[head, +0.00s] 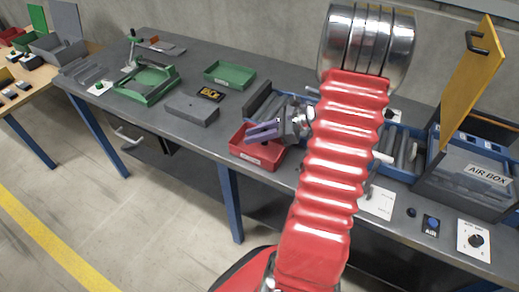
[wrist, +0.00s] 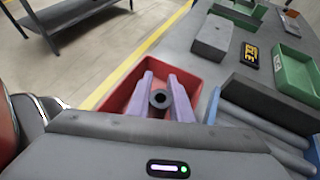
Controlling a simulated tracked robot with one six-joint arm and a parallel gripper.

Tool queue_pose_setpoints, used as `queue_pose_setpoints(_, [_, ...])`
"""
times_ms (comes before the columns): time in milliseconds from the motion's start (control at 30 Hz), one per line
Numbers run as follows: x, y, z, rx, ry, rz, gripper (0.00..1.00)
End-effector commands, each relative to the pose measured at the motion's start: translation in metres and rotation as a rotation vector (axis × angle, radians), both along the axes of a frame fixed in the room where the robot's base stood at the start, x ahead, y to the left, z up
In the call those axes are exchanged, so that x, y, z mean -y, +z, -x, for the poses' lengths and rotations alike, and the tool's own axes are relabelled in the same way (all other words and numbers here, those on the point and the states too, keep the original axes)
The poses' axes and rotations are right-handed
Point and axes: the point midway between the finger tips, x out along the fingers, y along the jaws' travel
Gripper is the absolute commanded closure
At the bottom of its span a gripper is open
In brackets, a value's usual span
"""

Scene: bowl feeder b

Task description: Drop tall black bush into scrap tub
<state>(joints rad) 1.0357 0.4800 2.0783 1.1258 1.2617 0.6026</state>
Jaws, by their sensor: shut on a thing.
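My gripper (head: 264,132) is over the red tub (head: 255,155) near the front edge of the grey bench in the head view. In the wrist view, the two purple fingers of my gripper (wrist: 162,94) are shut on a dark round bush (wrist: 159,99) with a hole in its end. The bush is seen end-on, so its height cannot be judged. The red tub (wrist: 203,66) lies behind and around the fingers in that view. In the head view the bush is hidden by the fingers. The tub's floor is mostly covered by my gripper.
A grey block (head: 192,109) and a black-and-yellow sign (head: 210,95) lie left of the tub. A green tray (head: 229,74) stands behind. Blue bins with grey bars (head: 262,99) border the tub's right. The air box (head: 468,178) with an open yellow lid stands far right.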

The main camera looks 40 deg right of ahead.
Motion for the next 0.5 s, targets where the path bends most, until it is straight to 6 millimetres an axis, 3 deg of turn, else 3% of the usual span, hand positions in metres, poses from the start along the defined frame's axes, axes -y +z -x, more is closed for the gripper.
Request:
queue_pose_setpoints(67, [-0.0001, 0.0002, -0.0001, 0.0, 0.0, 0.0, 1.0])
queue_pose_setpoints(100, [-0.0001, 0.0002, -0.0001, 0.0, 0.0, 0.0, 0.79])
queue_pose_setpoints(367, [-0.0002, 0.0002, -0.0001, 0.0, 0.0, 0.0, 0.6])
queue_pose_setpoints(500, [-0.0002, 0.0002, -0.0001, 0.0, 0.0, 0.0, 0.59])
